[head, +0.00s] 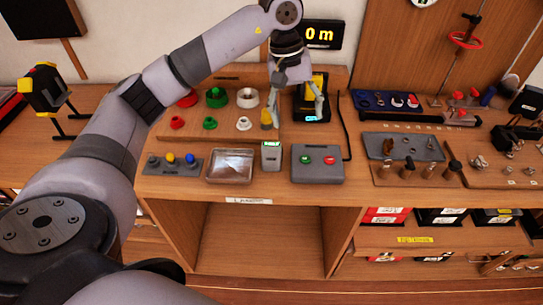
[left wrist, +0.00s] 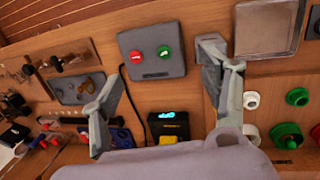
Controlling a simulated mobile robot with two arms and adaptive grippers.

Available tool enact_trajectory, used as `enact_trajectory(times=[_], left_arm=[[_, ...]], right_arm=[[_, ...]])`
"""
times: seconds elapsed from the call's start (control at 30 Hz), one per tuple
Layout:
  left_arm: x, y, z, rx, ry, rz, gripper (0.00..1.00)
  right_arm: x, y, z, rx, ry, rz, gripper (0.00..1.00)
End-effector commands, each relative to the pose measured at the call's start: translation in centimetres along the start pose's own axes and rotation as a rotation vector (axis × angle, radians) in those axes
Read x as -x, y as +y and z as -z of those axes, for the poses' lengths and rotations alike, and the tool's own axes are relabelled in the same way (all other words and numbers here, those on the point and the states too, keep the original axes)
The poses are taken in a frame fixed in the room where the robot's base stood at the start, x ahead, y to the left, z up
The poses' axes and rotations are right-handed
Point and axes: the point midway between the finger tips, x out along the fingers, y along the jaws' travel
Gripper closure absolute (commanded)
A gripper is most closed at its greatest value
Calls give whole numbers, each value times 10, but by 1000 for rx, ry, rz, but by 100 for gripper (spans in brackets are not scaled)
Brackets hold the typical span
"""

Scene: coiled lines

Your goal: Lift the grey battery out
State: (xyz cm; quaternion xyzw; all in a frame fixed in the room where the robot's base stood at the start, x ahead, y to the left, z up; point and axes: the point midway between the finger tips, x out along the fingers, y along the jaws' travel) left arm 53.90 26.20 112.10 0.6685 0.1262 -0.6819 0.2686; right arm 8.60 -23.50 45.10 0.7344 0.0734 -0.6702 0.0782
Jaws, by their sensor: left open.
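A small upright grey box with a green top (head: 271,156) stands at the bench front. I cannot tell surely which piece is the grey battery. My right gripper is not in view.
A grey box with red and green buttons (head: 317,164) and a clear-topped tray (head: 230,165) flank the small grey box. Red, green and white knobs (head: 215,97) stand left of the gripper. A blue tool holder (head: 387,101) lies right.

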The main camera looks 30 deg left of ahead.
Motion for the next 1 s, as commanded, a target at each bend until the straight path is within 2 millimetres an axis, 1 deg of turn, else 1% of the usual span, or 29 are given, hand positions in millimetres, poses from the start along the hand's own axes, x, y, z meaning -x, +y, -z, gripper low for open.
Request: enact_trajectory(times=[0.03,0.1,0.2,0.27,0.4,0.47,0.5,0.7,0.8,0.9,1.0], left_arm=[[13,-17,10,-6,34,63,31],[26,-35,19,-14,59,132,31],[32,-49,24,-18,72,184,31],[28,-52,25,-20,72,194,31],[7,-56,25,-19,67,194,31],[-3,-59,26,-18,66,196,31],[-11,-61,26,-18,67,196,31],[-53,-68,30,-17,67,194,31],[-69,-71,31,-19,68,192,31],[-79,-72,32,-19,70,190,31],[-84,-73,33,-19,72,189,31]], right_arm=[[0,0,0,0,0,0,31],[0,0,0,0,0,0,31],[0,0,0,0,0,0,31],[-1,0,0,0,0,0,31],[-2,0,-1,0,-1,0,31],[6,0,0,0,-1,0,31],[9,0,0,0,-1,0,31],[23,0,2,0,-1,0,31],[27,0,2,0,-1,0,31],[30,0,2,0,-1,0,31],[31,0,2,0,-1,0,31]])
